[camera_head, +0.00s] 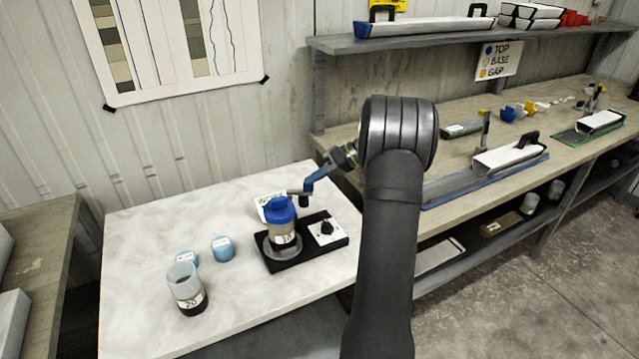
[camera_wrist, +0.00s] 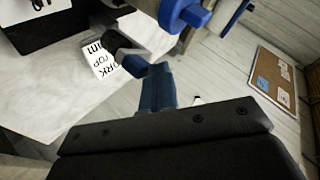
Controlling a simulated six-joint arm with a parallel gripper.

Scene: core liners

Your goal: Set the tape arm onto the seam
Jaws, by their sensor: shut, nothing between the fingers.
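A liner section (camera_head: 284,234) with a blue cap (camera_head: 279,210) and a number label stands upright on a round plate of a black device (camera_head: 300,263). The blue cap also shows at the top of the wrist view (camera_wrist: 183,14). A thin blue arm with a dark end piece (camera_head: 304,199), seemingly the tape arm, is beside the cap's upper right; whether it touches the liner I cannot tell. My gripper (camera_head: 319,179) is shut just above it, its blue tip close to or touching that arm. In the wrist view the shut blue fingers (camera_wrist: 157,86) point at a dark piece. The seam cannot be made out.
A knob panel (camera_head: 326,230) is on the device's right. A dark-based cup (camera_head: 186,288) and two small blue caps (camera_head: 222,248) stand left on the white table (camera_head: 140,250). A white card (camera_wrist: 103,60) lies behind the liner.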

